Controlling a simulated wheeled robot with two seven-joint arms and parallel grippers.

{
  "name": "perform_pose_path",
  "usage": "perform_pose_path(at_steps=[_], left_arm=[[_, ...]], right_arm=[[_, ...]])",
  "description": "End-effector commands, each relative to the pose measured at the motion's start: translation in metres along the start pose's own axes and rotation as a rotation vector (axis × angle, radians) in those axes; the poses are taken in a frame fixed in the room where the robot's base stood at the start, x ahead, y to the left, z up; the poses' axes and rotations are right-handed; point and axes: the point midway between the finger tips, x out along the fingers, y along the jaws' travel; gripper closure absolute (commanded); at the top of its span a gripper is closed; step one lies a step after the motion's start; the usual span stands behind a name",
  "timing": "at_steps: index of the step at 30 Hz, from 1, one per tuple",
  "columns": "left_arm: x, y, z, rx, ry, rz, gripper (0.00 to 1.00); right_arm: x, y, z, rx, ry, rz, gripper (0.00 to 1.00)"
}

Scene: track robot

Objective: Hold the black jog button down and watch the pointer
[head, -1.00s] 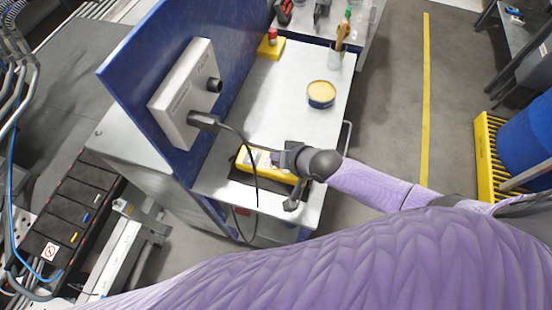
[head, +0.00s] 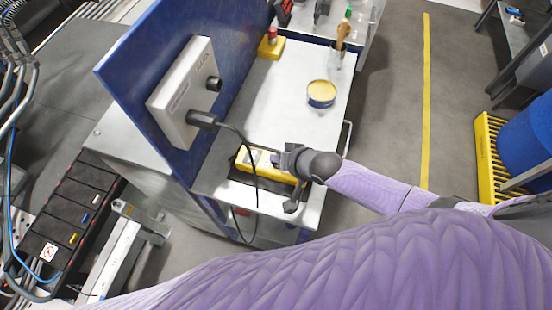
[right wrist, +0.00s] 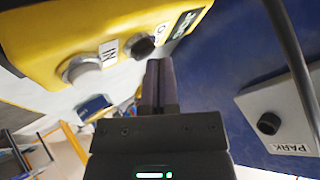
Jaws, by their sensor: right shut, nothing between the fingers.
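A yellow control box (head: 246,160) lies on the bench, and my right gripper (head: 278,160) is over it, partly covering it. In the right wrist view the yellow box (right wrist: 62,28) fills the top left, with a pale grey button (right wrist: 82,72) and the black button (right wrist: 140,47). My right gripper (right wrist: 160,66) is shut and empty, its fingertips close beside the black button; I cannot tell whether they touch or press it. A grey box (head: 185,92) with a black knob is on the blue panel. I cannot make out a pointer. My left gripper is not in view.
A black cable (head: 250,150) runs from the grey box past the yellow box. A yellow tin (head: 321,93), a yellow base with a red button (head: 271,44) and a cup with brushes (head: 339,52) stand further back. The bench middle (head: 285,100) is clear.

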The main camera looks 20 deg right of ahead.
Motion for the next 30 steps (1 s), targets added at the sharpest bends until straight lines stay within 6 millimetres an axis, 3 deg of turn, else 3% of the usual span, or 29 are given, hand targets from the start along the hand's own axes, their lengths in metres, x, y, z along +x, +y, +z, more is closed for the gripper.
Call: perform_pose_path(at_steps=[30], left_arm=[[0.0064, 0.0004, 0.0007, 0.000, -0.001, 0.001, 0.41]], right_arm=[[0.0058, 0.0042, 0.0045, 0.001, -0.001, 0.000, 1.00]])
